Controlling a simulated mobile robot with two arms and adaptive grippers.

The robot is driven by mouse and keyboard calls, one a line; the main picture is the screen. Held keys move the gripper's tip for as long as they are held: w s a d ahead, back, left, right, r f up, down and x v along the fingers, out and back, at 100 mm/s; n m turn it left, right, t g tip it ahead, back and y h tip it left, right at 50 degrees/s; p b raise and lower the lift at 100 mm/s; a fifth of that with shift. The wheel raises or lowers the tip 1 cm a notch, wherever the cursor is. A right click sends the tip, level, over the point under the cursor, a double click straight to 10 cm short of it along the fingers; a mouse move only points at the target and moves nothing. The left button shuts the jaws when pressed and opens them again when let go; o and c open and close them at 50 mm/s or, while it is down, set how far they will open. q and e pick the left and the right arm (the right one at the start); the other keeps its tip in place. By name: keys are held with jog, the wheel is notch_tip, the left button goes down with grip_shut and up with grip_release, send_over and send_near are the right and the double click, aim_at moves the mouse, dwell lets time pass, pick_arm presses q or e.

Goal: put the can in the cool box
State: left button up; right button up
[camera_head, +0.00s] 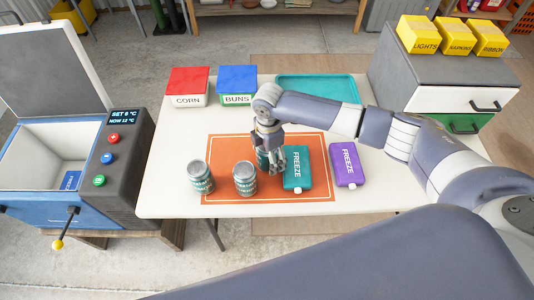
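Two silver-and-green cans, a left one (201,177) and a middle one (245,178), stand upright near the front of the table. A third green can (262,159) is mostly hidden behind my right gripper (277,166), which points down at it over the orange mat (320,188). I cannot tell whether the fingers are closed on this can or just around or beside it. The cool box (48,208) stands at the left with its lid (50,65) raised. A blue item (70,181) lies inside it. My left gripper is not in view.
A teal freeze pack (296,180) and a purple one (346,165) lie right of the gripper. Red CORN (187,101) and blue BUNS (237,99) boxes and a teal tray (318,80) line the back. The table's left part (165,150) is clear.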

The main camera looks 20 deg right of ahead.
jog(key=shift+r, duration=0.1)
jog(key=c, duration=1.4)
